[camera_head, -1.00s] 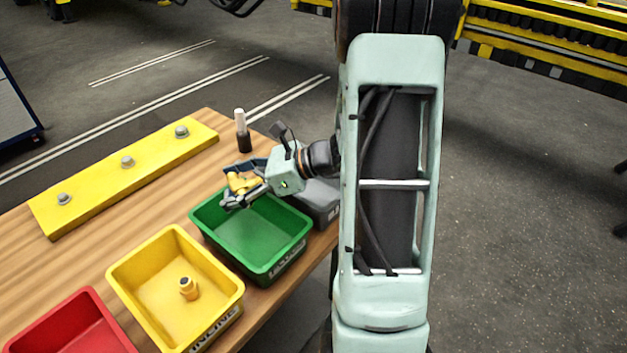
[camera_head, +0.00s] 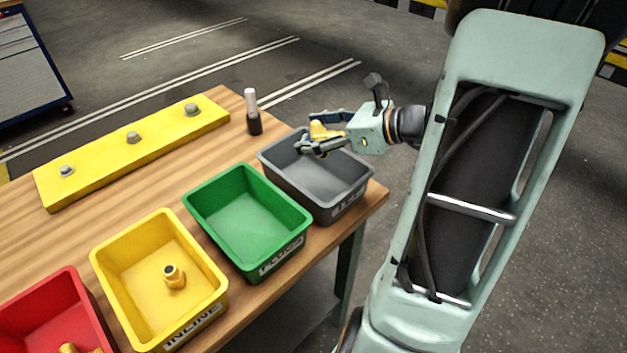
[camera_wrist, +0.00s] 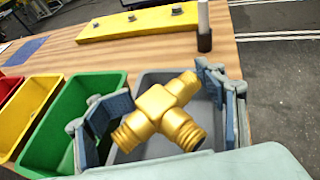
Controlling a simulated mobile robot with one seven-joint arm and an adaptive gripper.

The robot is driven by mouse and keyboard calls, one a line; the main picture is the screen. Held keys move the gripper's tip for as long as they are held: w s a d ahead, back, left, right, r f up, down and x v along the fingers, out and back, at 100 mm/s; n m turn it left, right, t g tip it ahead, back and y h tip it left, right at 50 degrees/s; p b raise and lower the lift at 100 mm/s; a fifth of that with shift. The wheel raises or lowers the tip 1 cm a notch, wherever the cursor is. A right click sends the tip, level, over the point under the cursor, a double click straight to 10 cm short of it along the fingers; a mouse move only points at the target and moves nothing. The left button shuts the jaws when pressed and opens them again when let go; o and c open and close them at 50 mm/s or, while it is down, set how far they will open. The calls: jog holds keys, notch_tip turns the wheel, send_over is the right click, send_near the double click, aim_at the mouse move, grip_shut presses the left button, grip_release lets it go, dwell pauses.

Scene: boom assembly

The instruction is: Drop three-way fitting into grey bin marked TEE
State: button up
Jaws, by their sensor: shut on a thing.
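My gripper (camera_head: 322,134) is shut on the brass three-way fitting (camera_wrist: 160,112). In the wrist view the fitting sits between the two blue-grey fingers, with its threaded ends showing. In the head view the fitting (camera_head: 325,131) is a small golden shape above the grey bin (camera_head: 345,202). The grey bin stands at the table's right corner, and its label is too small to read. The wrist view shows the grey bin (camera_wrist: 212,132) behind and below the fitting, partly hidden by it and the fingers.
A green bin (camera_head: 247,215) stands left of the grey one. Further left are a yellow bin (camera_head: 150,240) holding a fitting (camera_head: 174,277), and a red bin (camera_head: 45,300). A dark bottle with a pale top (camera_head: 253,112) stands behind the grey bin. A yellow bar (camera_head: 100,160) lies at the back.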

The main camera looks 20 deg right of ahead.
notch_tip(320, 180, down, 6)
jog(key=b, duration=0.5)
jog(key=shift+r, duration=0.1)
jog(key=o, duration=2.1)
jog(key=v, duration=1.2)
jog(key=shift+a, duration=0.1)
